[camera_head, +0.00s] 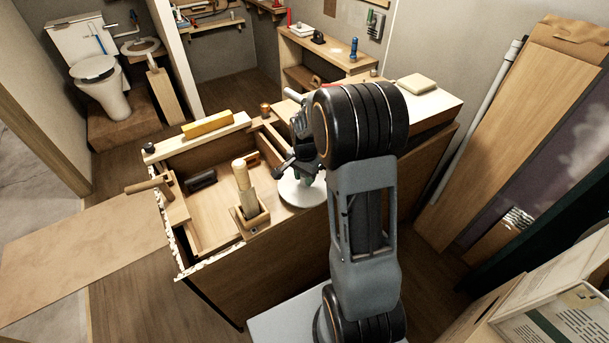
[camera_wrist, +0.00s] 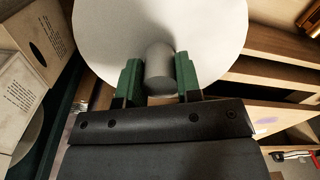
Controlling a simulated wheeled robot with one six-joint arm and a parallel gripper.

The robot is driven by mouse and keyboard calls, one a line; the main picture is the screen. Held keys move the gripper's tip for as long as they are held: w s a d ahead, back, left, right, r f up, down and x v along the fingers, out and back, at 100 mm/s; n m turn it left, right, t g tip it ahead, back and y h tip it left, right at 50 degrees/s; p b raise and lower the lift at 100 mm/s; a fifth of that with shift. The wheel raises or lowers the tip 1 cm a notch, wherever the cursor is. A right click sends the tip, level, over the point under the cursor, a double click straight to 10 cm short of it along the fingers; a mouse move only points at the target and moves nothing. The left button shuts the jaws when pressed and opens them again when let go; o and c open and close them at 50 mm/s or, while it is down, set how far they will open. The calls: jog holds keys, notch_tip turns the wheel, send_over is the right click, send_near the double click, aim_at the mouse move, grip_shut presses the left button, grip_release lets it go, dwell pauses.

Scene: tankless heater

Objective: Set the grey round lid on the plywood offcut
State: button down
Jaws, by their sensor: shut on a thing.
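My gripper (camera_head: 305,180) is shut on the knob of the grey round lid (camera_head: 297,197). In the wrist view, the green fingers of my gripper (camera_wrist: 158,72) stand on both sides of the knob, and the pale disc of the lid (camera_wrist: 200,35) spreads beyond them. In the head view, the lid shows at the bench's right side, partly hidden by my arm; I cannot tell its height above the bench. A small pale square slab (camera_head: 417,83) on the bench top behind my arm may be the plywood offcut, but I cannot be sure.
The open bench compartment (camera_head: 215,205) holds a wooden block with an upright handle (camera_head: 243,185). A yellow block (camera_head: 208,124) lies on the back rail. A large flat board (camera_head: 90,240) lies on the floor at left. Tall boards (camera_head: 515,130) lean at right.

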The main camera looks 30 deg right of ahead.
jog(key=shift+f+b, duration=0.4)
jog(key=shift+f, duration=0.05)
dwell(0.5)
jog(key=c, duration=0.7)
grip_release()
notch_tip(320, 180, up, 14)
jog(key=shift+f, duration=0.1)
